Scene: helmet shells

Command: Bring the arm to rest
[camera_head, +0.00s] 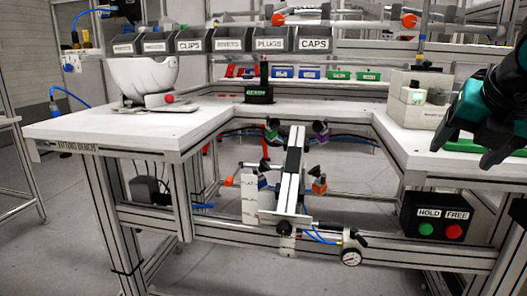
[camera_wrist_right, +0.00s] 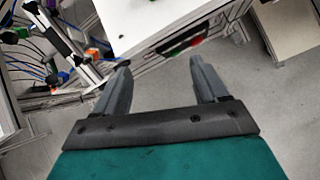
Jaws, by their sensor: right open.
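My right gripper (camera_head: 490,148) shows at the right edge of the head view, dark with a teal body, over the right wing of the bench. In the right wrist view its two grey fingers (camera_wrist_right: 163,75) are spread apart with nothing between them. Beyond the fingertips lie the bench edge and the grey floor. My left gripper is not in view. A white helmet shell (camera_head: 142,76) sits upside down on a holder at the left of the bench (camera_head: 95,131).
Labelled bins (camera_head: 275,44) line the back. A dark green-labelled block (camera_head: 259,94) stands mid-bench. A HOLD/FREE button box (camera_head: 440,216) hangs below. A clamp frame (camera_head: 290,180) stands in the bench gap.

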